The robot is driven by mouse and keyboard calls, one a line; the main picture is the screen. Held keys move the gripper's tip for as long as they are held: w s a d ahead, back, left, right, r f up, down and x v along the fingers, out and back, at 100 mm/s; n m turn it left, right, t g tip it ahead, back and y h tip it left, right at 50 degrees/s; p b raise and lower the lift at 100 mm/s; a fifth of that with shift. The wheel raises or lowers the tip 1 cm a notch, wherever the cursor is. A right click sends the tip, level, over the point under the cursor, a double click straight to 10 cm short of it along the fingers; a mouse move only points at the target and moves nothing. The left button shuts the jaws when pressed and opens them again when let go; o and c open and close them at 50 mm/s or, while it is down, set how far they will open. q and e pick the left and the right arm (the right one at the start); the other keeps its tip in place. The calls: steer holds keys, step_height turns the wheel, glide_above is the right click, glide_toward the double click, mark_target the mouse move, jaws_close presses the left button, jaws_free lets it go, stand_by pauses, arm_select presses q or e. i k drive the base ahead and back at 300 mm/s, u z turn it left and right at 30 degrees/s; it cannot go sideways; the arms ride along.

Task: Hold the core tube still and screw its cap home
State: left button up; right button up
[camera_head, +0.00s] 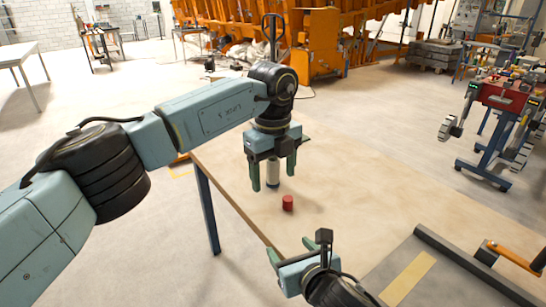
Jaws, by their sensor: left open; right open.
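The table top (390,190) is bare to the right of the tube. Its left edge (235,205) runs close to the tube. A grey dark-rimmed panel (445,285) with a yellow strip lies at the lower right, beside an orange handle (515,258).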

mark_target(273, 164)
steer(key=i, duration=0.85)
